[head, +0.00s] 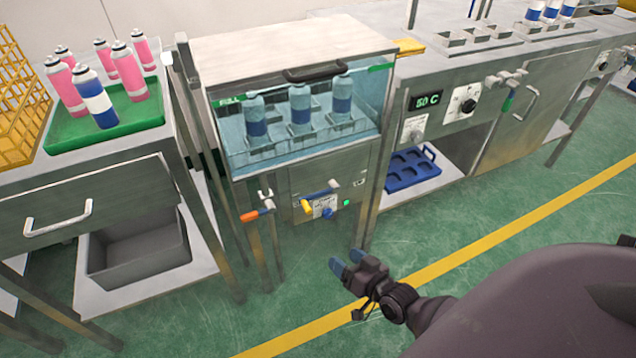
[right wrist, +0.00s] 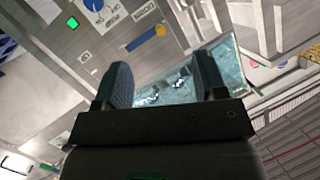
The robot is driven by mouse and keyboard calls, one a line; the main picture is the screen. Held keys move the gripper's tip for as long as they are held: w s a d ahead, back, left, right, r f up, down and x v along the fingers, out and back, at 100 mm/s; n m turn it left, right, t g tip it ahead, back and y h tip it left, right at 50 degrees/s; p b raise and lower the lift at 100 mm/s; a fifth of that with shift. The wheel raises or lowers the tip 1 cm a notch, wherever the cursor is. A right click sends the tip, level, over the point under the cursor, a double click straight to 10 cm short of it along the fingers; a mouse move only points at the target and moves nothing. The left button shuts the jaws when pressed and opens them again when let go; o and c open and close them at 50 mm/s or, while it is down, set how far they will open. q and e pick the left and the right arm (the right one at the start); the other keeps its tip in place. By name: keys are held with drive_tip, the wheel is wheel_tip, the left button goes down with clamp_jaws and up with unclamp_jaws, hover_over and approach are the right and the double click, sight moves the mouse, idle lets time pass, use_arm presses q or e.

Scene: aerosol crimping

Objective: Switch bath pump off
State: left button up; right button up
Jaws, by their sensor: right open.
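The water bath (head: 300,162) stands in the middle of the head view, with blue-banded cans in its clear tank. Its lower front panel carries a blue knob (head: 327,213) on a white label and a lit green lamp (head: 347,203). The label text is too small to read in the head view. The right wrist view also shows the green lamp (right wrist: 84,50) and part of the blue knob (right wrist: 93,4) at its top left. My right gripper (head: 347,261) is open and empty, below and right of the panel, apart from it. My left gripper is out of view.
A bench with a 50 C display (head: 428,100) stands at right. A green tray (head: 135,116) of cans is at left. The floor before the bath is clear.

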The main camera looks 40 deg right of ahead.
drive_tip(key=w+d+f+m+t+h+b, duration=0.1)
drive_tip(key=w+d+f+b, duration=0.15)
drive_tip(key=f, duration=0.25)
drive_tip(key=w+d+f+m+h+b, duration=0.1)
drive_tip(key=w+d+f+m+b, duration=0.1)
drive_tip(key=w+f, duration=0.15)
drive_tip(key=m+t+h+b, duration=0.1)
drive_tip(key=m+h+b, duration=0.1)
drive_tip(key=h+b, duration=0.1)
approach(329, 215)
drive_tip(key=b+x, duration=0.2)
drive_tip(key=x, duration=0.6)
drive_tip(key=shift+w+d+f, duration=0.1)
drive_tip(key=shift+w+f, duration=0.1)
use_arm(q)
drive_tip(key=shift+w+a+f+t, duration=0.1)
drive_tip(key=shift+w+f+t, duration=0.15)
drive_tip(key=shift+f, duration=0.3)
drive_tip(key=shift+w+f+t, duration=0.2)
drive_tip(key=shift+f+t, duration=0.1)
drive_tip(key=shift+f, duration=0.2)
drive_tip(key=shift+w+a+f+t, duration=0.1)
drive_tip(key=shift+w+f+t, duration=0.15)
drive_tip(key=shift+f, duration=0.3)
use_arm(e)
drive_tip(key=shift+w+d+r, duration=0.1)
drive_tip(key=shift+w+r, duration=0.05)
drive_tip(key=shift+w, duration=0.45)
drive_tip(key=shift+c, duration=0.3)
